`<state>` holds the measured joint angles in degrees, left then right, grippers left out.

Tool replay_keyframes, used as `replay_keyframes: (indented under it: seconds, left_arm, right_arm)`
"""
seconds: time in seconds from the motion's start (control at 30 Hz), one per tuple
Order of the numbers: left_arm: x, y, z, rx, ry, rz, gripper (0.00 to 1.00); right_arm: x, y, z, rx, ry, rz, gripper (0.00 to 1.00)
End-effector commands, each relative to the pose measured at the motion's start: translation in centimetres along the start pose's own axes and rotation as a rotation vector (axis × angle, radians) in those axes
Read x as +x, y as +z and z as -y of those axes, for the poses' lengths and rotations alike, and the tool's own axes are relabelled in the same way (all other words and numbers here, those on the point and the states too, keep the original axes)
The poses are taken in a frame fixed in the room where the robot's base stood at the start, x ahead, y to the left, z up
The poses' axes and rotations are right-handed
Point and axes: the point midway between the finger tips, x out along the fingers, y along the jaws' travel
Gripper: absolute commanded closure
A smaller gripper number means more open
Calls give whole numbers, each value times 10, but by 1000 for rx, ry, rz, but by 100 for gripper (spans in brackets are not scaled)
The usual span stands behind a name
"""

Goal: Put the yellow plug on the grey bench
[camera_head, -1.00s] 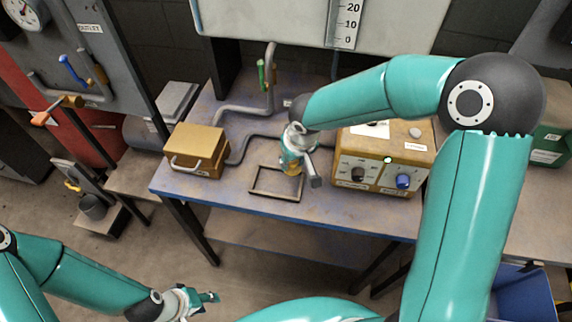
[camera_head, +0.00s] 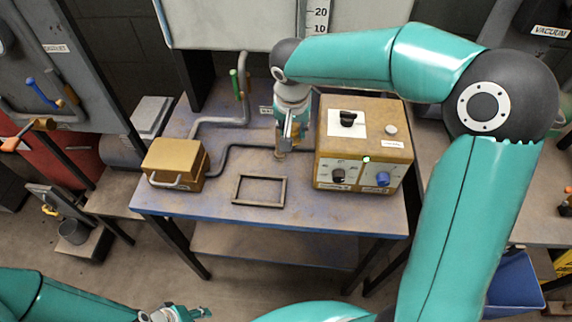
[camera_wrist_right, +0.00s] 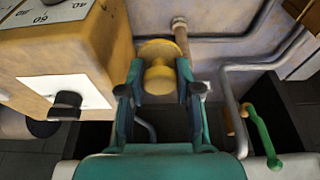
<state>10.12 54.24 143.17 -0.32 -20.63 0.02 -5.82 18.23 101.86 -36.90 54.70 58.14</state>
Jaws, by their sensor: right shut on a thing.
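My right gripper (camera_head: 288,141) is shut on the yellow plug (camera_wrist_right: 158,68), which sits between its two fingers in the right wrist view. In the head view the plug is mostly hidden by the fingers. The gripper points down over the bench with a worn grey top and blue edge (camera_head: 330,215), just left of the yellow control box. A pipe end (camera_wrist_right: 180,24) shows close beside the plug in the wrist view; I cannot tell whether they touch. My left gripper (camera_head: 182,314) is at the bottom edge of the head view, partly cut off, away from the bench.
The yellow control box (camera_head: 362,145) has knobs on its top and front. A dark rectangular frame (camera_head: 259,204) lies flat on the bench. A brass-coloured box with a handle (camera_head: 174,163) stands left. Grey pipes (camera_head: 217,121) run behind. The front strip of bench is clear.

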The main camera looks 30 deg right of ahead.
Motion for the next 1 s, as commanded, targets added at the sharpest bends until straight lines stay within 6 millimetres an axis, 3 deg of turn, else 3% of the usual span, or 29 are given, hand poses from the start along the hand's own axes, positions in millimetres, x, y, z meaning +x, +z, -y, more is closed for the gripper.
replay_keyframes:
  seconds: [0.1,0.3,0.57,0.8,1.0]
  left_arm:
    - [-1,0,0,0,0,0,60]
    - [-2,0,-1,0,0,0,60]
    - [-2,0,-1,0,0,0,60]
    - [-2,0,-1,0,0,0,60]
    - [-2,0,-1,0,0,0,60]
  right_arm:
    - [33,10,-1,-3,4,5,96]
    - [74,21,-1,-3,1,4,96]
    - [94,26,-1,-2,1,1,96]
    - [125,35,-1,-2,1,1,96]
    - [129,36,0,-2,-1,-1,96]
